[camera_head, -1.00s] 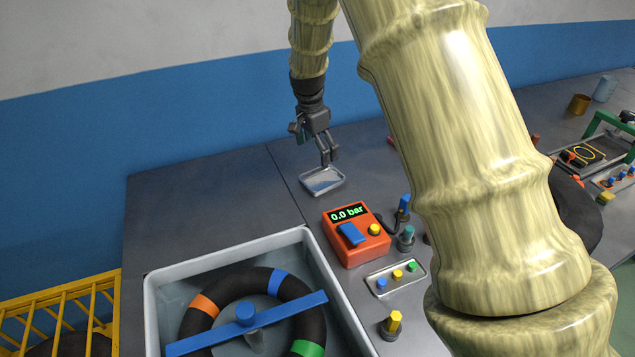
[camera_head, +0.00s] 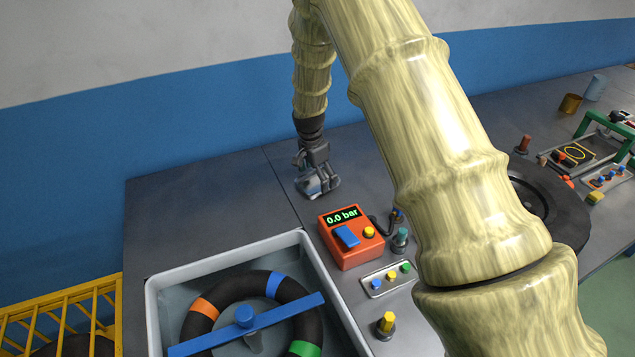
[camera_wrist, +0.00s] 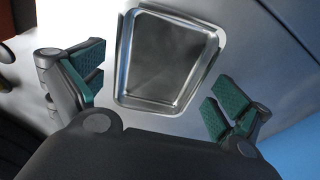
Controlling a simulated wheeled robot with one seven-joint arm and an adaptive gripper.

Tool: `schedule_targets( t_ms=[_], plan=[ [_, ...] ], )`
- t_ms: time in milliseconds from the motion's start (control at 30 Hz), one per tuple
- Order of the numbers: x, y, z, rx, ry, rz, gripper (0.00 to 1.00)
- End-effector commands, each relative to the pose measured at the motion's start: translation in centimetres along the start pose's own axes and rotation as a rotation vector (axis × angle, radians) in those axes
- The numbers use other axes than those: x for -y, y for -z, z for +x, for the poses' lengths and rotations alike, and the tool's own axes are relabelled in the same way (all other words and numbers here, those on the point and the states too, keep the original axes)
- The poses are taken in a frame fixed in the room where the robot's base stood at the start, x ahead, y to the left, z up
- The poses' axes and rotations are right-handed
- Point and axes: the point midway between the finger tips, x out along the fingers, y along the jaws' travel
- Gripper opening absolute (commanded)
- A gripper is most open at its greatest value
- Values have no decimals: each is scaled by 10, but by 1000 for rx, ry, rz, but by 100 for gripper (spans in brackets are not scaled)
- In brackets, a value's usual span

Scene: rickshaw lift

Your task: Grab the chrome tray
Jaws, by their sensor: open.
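The chrome tray (camera_wrist: 168,62) is a shallow, empty, shiny metal tray with a raised rim. In the wrist view it lies between the two green-padded fingers of my gripper (camera_wrist: 158,85), which stand apart on its left and right. My gripper is open, with a gap visible on both sides of the rim. In the head view my gripper (camera_head: 320,181) is down at the tray (camera_head: 313,188) on the grey bench and hides much of it. I cannot tell how high the fingertips are above the bench.
An orange gauge box (camera_head: 352,246) reading 0.0 bar stands just in front of the tray. A small tray with coloured pegs (camera_head: 388,278) and a grey tub (camera_head: 160,310) holding a tyre are nearer. The bench to the left is clear.

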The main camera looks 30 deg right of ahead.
Motion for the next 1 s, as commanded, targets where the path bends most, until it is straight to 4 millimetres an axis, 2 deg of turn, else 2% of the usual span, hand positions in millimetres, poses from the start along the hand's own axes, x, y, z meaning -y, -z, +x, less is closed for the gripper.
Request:
schedule_targets(
  t_ms=[167,400,700,1000],
  plan=[
    [0,0,9,0,-1,-1,100],
    [0,0,10,0,0,0,100],
    [0,0,10,0,0,0,47],
    [1,0,7,-1,2,0,47]
  ],
)
